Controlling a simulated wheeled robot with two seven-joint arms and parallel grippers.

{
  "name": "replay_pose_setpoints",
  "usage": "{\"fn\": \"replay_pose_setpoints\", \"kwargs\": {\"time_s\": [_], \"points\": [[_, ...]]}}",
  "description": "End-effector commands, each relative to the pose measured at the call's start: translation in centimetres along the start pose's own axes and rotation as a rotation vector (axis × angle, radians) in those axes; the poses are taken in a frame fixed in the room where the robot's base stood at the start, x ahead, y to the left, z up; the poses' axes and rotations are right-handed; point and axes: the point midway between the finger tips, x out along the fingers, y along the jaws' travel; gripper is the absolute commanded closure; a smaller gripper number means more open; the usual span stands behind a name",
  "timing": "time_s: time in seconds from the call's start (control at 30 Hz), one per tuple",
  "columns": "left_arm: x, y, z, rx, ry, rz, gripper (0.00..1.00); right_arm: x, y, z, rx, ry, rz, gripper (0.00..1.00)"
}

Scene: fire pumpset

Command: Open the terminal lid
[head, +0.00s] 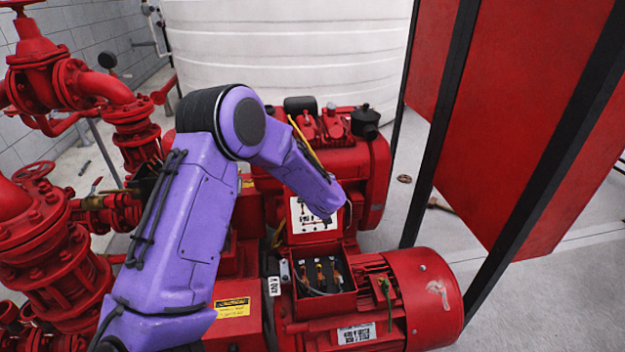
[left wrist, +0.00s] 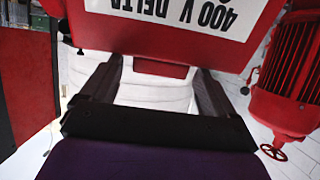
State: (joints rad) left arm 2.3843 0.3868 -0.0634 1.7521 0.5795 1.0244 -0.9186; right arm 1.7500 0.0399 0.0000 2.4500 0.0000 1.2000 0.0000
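The terminal lid (head: 312,238) stands raised at the back of the terminal box (head: 326,303) on the red motor. Its white label faces the head camera, and the box below is open with its terminals and wires showing. In the left wrist view the lid (left wrist: 190,48) fills the top, with "400 V DELTA" upside down. My left gripper (left wrist: 155,90) is open, its dark fingers apart, just off the lid's edge. In the head view my purple left arm reaches to the lid, and its fingertips cannot be made out. My right gripper is not in view.
The finned red motor (head: 425,297) lies right of the box. Red pipes and valves (head: 60,240) crowd the left. A red panel with black posts (head: 510,120) stands at the right, and a white tank (head: 290,50) behind. Floor between engine and panel is mostly clear.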

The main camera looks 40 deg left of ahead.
Motion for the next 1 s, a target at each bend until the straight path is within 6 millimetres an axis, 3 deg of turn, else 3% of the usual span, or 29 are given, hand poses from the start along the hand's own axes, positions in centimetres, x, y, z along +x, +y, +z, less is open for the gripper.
{"fn": "replay_pose_setpoints", "kwargs": {"time_s": [0.03,0.23,0.37,0.47,0.6,0.97,1.0], "points": [[0.0,0.0,0.0,0.0,0.0,0.0,0.27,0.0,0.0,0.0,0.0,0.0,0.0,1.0],[0.0,0.0,0.0,0.0,0.0,0.0,0.91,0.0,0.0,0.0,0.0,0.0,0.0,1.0],[-0.7,0.1,0.3,0.004,0.031,-0.001,0.91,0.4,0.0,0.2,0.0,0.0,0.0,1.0],[-2.4,0.1,0.6,0.009,0.107,0.001,0.91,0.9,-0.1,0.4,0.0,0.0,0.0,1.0],[-4.9,0.1,0.6,0.004,0.127,0.002,0.91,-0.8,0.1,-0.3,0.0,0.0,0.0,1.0],[-5.3,0.0,1.3,0.001,0.125,0.001,0.91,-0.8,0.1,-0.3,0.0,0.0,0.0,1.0],[-5.3,0.0,1.3,0.001,0.124,0.001,0.23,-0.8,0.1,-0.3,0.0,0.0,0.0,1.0]]}}
